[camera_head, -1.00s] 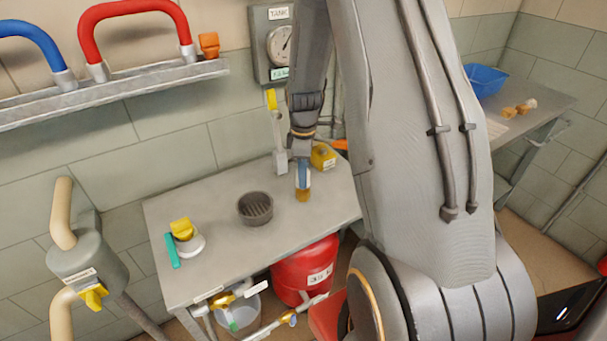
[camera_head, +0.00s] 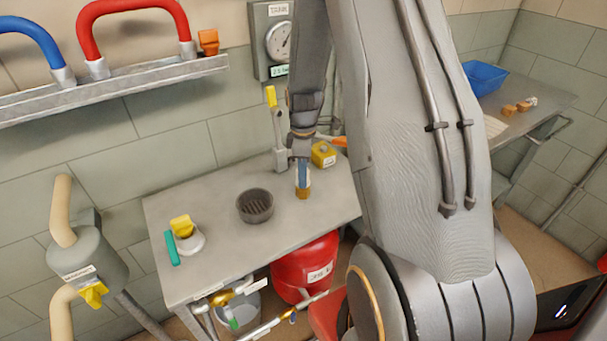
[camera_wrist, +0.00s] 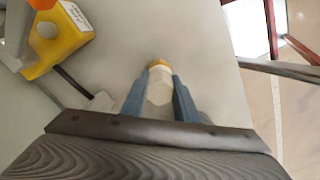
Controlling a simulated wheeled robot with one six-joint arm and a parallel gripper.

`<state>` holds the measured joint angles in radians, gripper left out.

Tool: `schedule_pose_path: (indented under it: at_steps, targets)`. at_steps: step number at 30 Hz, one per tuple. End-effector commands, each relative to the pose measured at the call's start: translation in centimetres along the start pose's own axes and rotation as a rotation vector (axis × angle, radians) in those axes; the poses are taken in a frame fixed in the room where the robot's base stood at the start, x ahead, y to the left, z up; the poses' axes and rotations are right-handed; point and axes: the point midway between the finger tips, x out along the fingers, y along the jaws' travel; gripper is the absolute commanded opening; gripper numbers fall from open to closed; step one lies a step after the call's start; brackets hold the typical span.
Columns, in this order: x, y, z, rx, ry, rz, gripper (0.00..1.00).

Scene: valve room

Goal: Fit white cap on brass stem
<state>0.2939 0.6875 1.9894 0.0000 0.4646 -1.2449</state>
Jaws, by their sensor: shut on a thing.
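My gripper (camera_head: 302,180) points down over the right part of the grey bench, its blue fingers shut on a white piece that looks like the white cap. In the wrist view the white cap (camera_wrist: 159,90) sits between the fingers (camera_wrist: 158,100). A brass-coloured piece, likely the brass stem (camera_head: 302,194), shows just below the fingertips. It also shows at the far end of the cap in the wrist view (camera_wrist: 159,64). The two look in line and close together. The fingers hide the sides of the cap, and I cannot tell how far it sits over the stem.
On the bench (camera_head: 220,255) stand a dark round grated cup (camera_head: 255,207), a yellow-handled white fitting (camera_head: 187,236) and a teal bar (camera_head: 172,248). A yellow box (camera_head: 323,154) and an upright yellow-tipped lever (camera_head: 278,130) stand close behind my gripper. The bench's front middle is clear.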

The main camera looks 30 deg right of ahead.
Motion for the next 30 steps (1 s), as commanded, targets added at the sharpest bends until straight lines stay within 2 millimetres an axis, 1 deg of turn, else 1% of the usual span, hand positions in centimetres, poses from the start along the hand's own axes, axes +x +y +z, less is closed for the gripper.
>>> schedule_pose_path:
  at_steps: [13, 30]
  targets:
    - [0.02, 0.0, 0.0, 0.0, 0.0, 0.0, 0.03]
    - [0.68, 0.0, 0.0, 0.0, 0.0, 0.0, 0.03]
